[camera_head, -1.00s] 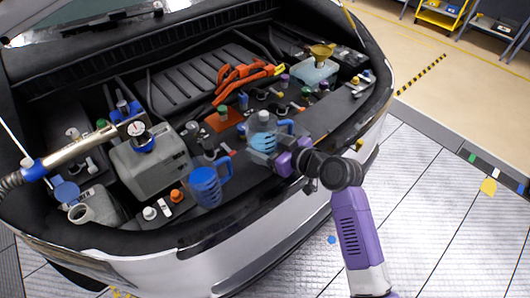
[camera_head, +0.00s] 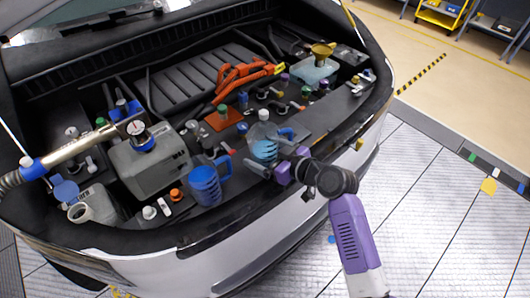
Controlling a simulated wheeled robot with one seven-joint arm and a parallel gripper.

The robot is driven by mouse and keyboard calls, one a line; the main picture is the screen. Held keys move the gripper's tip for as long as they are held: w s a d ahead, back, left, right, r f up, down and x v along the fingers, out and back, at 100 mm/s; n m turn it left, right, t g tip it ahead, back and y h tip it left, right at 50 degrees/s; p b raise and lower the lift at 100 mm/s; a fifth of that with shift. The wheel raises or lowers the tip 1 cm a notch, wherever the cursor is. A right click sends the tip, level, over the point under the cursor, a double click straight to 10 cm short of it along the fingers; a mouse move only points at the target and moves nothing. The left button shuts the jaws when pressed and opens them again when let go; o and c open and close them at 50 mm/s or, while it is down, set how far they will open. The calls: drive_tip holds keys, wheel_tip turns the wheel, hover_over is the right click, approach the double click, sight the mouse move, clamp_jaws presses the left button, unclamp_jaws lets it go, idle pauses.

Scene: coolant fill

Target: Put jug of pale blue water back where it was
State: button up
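The clear jug of pale blue water (camera_head: 264,148) is over the front of the engine bay, right of the middle. It has a blue handle (camera_head: 287,134) on its right side and looks slightly tilted. My gripper (camera_head: 275,169) is at the jug's near right side and appears shut on it; the fingertips are small and partly hidden against the jug. I cannot tell whether the jug's base touches the surface below.
A darker blue jug (camera_head: 206,187) stands close by on the left, near the bay's front edge. A grey reservoir (camera_head: 150,165) is farther left. Orange cables (camera_head: 240,76) lie behind. A pale tank with a brass funnel (camera_head: 321,52) is at the back right.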

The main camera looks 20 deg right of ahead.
drive_tip(key=shift+r, duration=0.2)
drive_tip(key=b+v, duration=0.1)
drive_tip(key=v, duration=1.1)
drive_tip(key=s+f+m+h, duration=0.1)
drive_tip(key=s+f, duration=0.1)
drive_tip(key=s, duration=0.1)
drive_tip(key=s+f+m+h, duration=0.1)
drive_tip(key=s+f, duration=0.2)
drive_tip(key=shift+s+a+f, duration=0.15)
drive_tip(key=shift+s+f, duration=0.1)
drive_tip(key=shift+s, duration=0.05)
drive_tip(key=s+m+h, duration=0.3)
drive_tip(key=s+h, duration=0.1)
drive_tip(key=s, duration=1.4)
drive_tip(key=s+a+r+t+y, duration=0.1)
drive_tip(key=s+a+r+t, duration=0.1)
drive_tip(key=s+r, duration=0.6)
drive_tip(key=shift+a+r, duration=0.2)
drive_tip(key=shift+a, duration=0.7)
